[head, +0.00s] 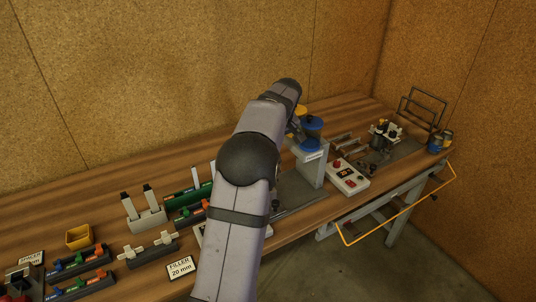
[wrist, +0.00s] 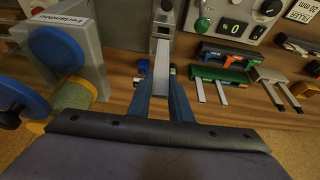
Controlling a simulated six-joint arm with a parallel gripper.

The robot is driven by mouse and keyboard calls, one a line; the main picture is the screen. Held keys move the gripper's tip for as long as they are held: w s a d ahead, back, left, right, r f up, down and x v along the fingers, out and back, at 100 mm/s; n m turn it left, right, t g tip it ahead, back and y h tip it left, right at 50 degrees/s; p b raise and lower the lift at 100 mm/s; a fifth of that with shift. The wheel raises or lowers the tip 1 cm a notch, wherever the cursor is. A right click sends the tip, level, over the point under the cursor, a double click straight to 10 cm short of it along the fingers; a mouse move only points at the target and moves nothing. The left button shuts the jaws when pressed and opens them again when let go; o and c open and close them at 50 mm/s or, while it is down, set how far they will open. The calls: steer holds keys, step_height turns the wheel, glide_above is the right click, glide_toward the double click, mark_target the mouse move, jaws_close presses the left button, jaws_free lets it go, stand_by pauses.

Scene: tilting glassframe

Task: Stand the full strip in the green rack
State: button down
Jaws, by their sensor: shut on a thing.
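I cannot tell from here whether this strip is full. The green rack (wrist: 236,76) is to the right of my gripper in the wrist view, apart from it, with two pale strips in it. In the head view the green rack (head: 184,200) stands left of my arm, partly hidden by it. My gripper and the held strip are hidden behind my arm in the head view.
A grey machine with blue spools (head: 311,130) stands near my gripper. A control box (head: 348,178) is to its right. A grey holder (head: 149,221) with two dark-tipped strips stands left of the green rack. A yellow bin (head: 79,237) and clip racks lie farther left.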

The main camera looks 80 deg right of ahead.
steer(key=w+a+r+n+t+y+p, duration=0.1)
steer(key=w+a+n+p, duration=0.35)
steer(key=w, duration=1.05)
steer(key=w+a+r+n+y+p, duration=0.15)
steer(key=w+a+p, duration=0.45)
steer(key=w+a, duration=0.6)
steer(key=w+d+f+m+g+h, duration=0.1)
steer(key=w+d+m+h, duration=0.1)
steer(key=d+m, duration=0.4)
steer(key=shift+w+d+f+b, duration=0.2)
steer(key=shift+w+d+b, duration=0.2)
steer(key=shift+d, duration=0.1)
steer(key=shift+h, duration=0.25)
steer(key=shift+f, duration=0.1)
